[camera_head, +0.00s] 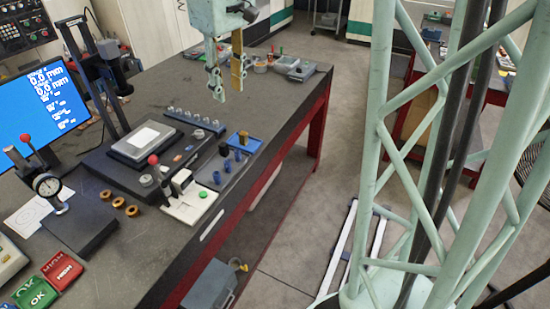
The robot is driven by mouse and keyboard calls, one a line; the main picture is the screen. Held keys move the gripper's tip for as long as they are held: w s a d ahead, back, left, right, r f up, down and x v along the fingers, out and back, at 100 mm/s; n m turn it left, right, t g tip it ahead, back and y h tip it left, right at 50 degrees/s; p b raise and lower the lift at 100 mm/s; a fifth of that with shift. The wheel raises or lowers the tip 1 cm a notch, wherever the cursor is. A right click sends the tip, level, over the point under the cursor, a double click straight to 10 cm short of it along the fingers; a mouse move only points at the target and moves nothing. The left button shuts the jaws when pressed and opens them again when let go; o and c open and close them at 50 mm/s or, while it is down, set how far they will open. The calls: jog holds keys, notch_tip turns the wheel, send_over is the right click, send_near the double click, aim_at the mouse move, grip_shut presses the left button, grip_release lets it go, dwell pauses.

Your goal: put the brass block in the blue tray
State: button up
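A small brass-coloured block (243,138) stands in the blue tray (251,146), near the table's right edge. The tray's rim shows around it. My gripper (226,80) is high above the table, up and left of the tray in the picture, and touches nothing on it. Its two fingers point down with a gap between them. The right finger shows a long yellow-brown face; I cannot tell whether this is the finger itself or something against it. No block shows in the gap.
A grey plate with blue pegs (226,170) lies beside the tray. A row of grey studs (195,120), a clamp fixture (190,200) and a dial gauge stand (60,200) are nearby. The screen (40,110) is left. The tabletop (190,85) behind is mostly clear.

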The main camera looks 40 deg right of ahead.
jog(key=s+a+r+m+t, duration=0.1)
jog(key=s+a+r, duration=0.2)
jog(key=s, duration=0.5)
jog(key=s+a+r+m, duration=0.1)
jog(key=s+a+r, duration=0.2)
jog(key=s, duration=0.5)
jog(key=s+a, duration=0.1)
jog(key=s, duration=0.8)
jog(key=s+a+f+m+t, duration=0.1)
jog(key=s+a, duration=0.1)
jog(key=s, duration=0.7)
jog(key=shift+a+f, duration=0.25)
jog(key=shift+s, duration=0.1)
jog(key=shift+f, duration=0.1)
notch_tip(320, 180, down, 9)
jog(key=b, duration=0.9)
jog(key=shift+r, duration=0.2)
